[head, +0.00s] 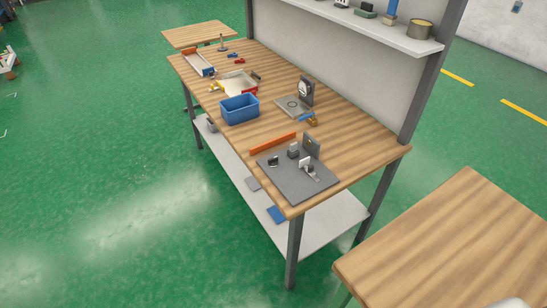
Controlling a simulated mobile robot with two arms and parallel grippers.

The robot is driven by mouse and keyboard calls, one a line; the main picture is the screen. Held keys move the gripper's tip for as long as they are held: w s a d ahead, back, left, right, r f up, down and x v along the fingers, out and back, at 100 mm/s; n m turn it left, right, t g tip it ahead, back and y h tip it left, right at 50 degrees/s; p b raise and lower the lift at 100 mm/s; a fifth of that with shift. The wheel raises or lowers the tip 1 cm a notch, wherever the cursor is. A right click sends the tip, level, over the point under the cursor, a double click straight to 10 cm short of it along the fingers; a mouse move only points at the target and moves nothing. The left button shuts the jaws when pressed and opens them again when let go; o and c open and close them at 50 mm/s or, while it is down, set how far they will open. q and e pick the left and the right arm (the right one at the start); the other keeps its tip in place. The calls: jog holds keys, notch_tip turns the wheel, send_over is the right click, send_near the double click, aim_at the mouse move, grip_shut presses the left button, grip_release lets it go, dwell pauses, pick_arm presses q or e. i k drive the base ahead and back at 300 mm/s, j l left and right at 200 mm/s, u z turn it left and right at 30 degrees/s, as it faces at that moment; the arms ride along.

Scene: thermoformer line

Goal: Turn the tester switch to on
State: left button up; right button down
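No switch can be made out for certain at this distance. A grey plate (290,186) with small fixtures lies at the near end of the long wooden workbench. A small dark upright panel (311,145) stands at its back edge, and a small fixture with a white part (305,163) is on the plate. Farther back, a dark upright device with a pale round face (305,90) stands by a light plate (291,105). I cannot tell which of these is the tester. Neither of my grippers is in view.
A blue bin (239,108) and an orange bar (273,143) are on the workbench (360,142). A shelf (385,34) holds small items above it. A separate wooden table (450,250) stands at the right front.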

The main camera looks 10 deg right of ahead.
aim_at(272, 161)
jog(key=i+j+z, duration=0.2)
jog(key=i+j, duration=0.25)
jog(key=i+j+z, duration=0.15)
jog(key=i+j, duration=0.25)
jog(key=j, duration=0.3)
